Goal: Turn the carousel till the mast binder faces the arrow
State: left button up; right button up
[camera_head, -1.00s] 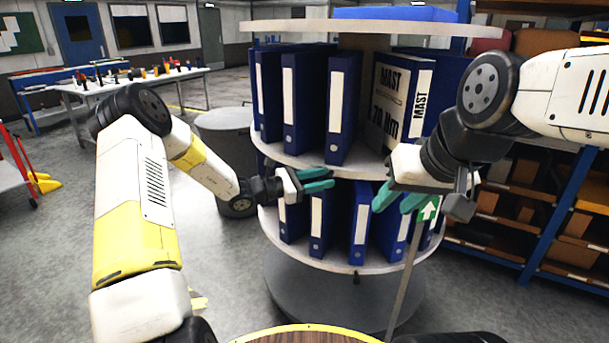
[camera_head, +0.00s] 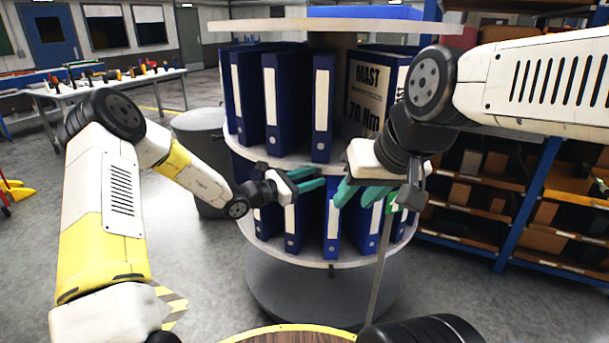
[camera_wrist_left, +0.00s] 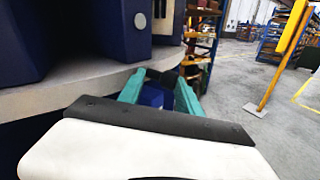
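The carousel (camera_head: 275,162) has two round tiers of blue binders. The mast binder (camera_head: 367,92) stands on the upper tier, right of centre; its side reads MAST 70 Nm. Its spine is partly hidden behind my right arm. The green arrow sign (camera_head: 391,204) sits on a thin post at the carousel's front right, mostly covered by my right gripper. My left gripper (camera_head: 316,179) is open and empty by the upper tier's front rim; its parted fingers also show in the left wrist view (camera_wrist_left: 160,90). My right gripper (camera_head: 358,195) has parted, empty fingers just left of the sign. Contact cannot be told.
A grey drum (camera_head: 203,125) stands left of the carousel. A rack with boxes (camera_head: 485,190) stands close on the right. A table with small items (camera_head: 100,90) is at the back left. A round wooden top with a yellow rim (camera_head: 285,335) is at the bottom edge.

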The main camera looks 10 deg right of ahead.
pick_arm(q)
jog(key=v, duration=0.8)
jog(key=shift+w, duration=0.1)
jog(key=s+r+m+g+y, duration=0.3)
jog(key=s+r+m+g, duration=0.1)
jog(key=s+m, duration=0.35)
jog(key=s+r+m+g+y, duration=0.2)
jog(key=s+r+m+g, duration=0.15)
jog(key=s+m, duration=0.4)
jog(key=s+a+r+m+t+y, duration=0.3)
jog(key=s+a+y, duration=0.1)
jog(key=s+a, duration=0.3)
jog(key=s+a+r+m+t+y, duration=0.3)
jog(key=s+a, duration=0.5)
jog(key=a, duration=0.3)
jog(key=shift+s+a+r+y, duration=0.2)
jog(key=shift+r+y, duration=0.55)
jog(key=shift+y, duration=0.25)
